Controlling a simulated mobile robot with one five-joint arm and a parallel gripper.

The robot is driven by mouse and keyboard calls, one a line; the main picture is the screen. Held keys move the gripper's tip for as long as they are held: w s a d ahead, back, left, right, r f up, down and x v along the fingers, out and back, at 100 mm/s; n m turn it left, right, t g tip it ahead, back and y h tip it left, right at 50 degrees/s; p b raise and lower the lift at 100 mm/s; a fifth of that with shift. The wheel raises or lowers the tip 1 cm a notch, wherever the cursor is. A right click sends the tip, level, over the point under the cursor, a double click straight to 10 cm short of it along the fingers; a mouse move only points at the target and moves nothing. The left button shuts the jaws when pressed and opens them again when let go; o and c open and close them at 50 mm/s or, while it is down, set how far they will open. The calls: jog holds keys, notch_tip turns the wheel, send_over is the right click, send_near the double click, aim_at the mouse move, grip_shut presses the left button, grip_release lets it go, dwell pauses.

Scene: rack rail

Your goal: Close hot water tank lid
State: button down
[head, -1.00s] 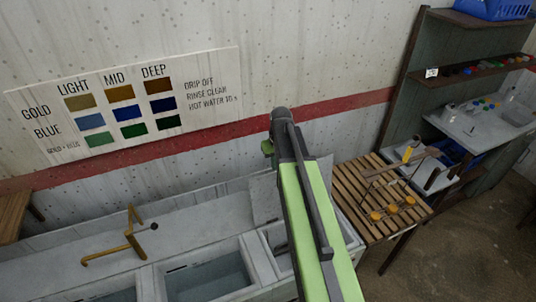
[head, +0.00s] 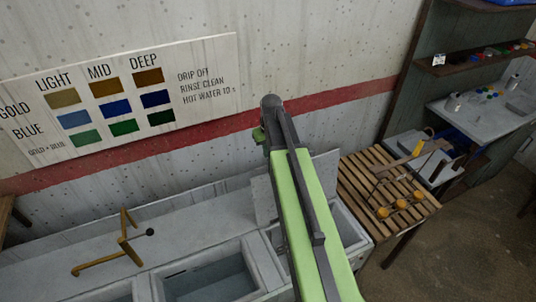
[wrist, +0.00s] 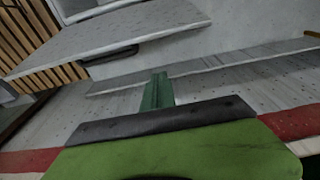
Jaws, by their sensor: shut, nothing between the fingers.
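The grey lid (head: 325,172) of the tank stands raised, tilted up at the back of the right-hand basin, partly hidden behind my arm in the head view. In the wrist view the lid (wrist: 130,35) is a pale slab at the upper left, with a dark handle-like bar (wrist: 110,55) along its edge. The tank (head: 350,232) below is open. My gripper (head: 260,137) is above and behind the lid, near the wall. In the wrist view its green fingers (wrist: 158,88) are shut and empty, apart from the lid.
More open basins (head: 210,279) and a brass tap (head: 124,248) are to the left. A slatted wooden table (head: 365,192) with small orange-topped items is close on the right. The wall with a red stripe (head: 220,126) is behind my gripper. Shelves stand at the far right.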

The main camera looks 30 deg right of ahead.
jog(key=s+f+b, duration=0.3)
jog(key=f, duration=0.2)
jog(key=shift+s+b, duration=0.2)
jog(key=shift+b, duration=0.2)
